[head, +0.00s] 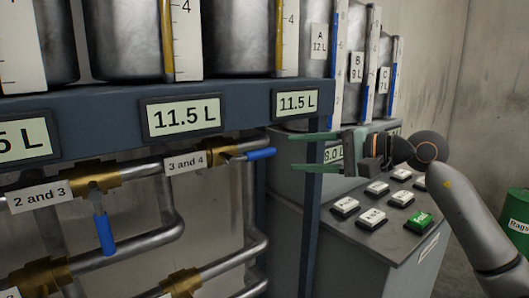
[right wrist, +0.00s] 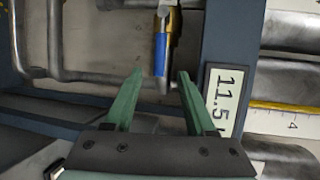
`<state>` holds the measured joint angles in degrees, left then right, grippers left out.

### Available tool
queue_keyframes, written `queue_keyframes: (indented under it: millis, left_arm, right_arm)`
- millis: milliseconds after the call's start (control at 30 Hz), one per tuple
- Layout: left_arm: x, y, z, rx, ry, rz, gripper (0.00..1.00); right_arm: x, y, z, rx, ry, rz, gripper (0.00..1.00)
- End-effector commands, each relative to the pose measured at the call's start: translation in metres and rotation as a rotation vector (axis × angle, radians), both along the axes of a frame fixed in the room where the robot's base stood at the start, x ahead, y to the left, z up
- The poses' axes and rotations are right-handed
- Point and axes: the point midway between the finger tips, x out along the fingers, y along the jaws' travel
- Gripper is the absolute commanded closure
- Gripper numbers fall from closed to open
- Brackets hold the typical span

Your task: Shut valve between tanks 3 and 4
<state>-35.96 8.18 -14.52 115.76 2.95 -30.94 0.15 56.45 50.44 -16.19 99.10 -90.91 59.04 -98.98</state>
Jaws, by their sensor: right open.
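The valve between tanks 3 and 4 has a brass body (head: 220,153) and a tag reading "3 and 4" (head: 185,161). Its blue handle (head: 262,154) points right, roughly in line with its pipe. My right gripper (head: 293,152) is open, just right of the handle's free end. In the right wrist view, the blue handle (right wrist: 160,54) lies just ahead of the gap between the green fingers (right wrist: 160,74). The fingers do not appear to touch it. My left gripper is not in view.
The "2 and 3" valve's blue handle (head: 104,233) hangs down. A dark blue beam (head: 228,107) with "11.5 L" displays runs above the pipes, and its post (head: 313,220) stands close by. A green bin (head: 517,215) stands far right.

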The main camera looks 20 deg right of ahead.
Motion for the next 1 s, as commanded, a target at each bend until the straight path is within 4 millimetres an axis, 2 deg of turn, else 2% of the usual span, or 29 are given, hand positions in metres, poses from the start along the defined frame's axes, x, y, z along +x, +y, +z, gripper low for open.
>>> queue_keyframes:
  millis: [200,433,600,867,1000]
  left_arm:
    - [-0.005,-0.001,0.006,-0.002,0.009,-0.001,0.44]
    - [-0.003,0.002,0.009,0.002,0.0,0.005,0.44]
    - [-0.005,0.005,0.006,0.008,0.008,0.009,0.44]
    - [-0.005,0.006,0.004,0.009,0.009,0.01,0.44]
    - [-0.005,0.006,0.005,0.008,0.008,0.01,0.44]
  right_arm:
    - [0.034,0.034,-0.006,0.005,0.002,0.005,0.44]
    - [0.06,0.056,-0.013,0.005,0.002,0.002,0.44]
    - [0.068,0.064,-0.017,0.004,0.002,0.001,0.44]
    - [0.069,0.065,-0.017,0.004,0.002,0.001,0.44]
    - [0.069,0.065,-0.017,0.004,0.002,0.001,0.57]
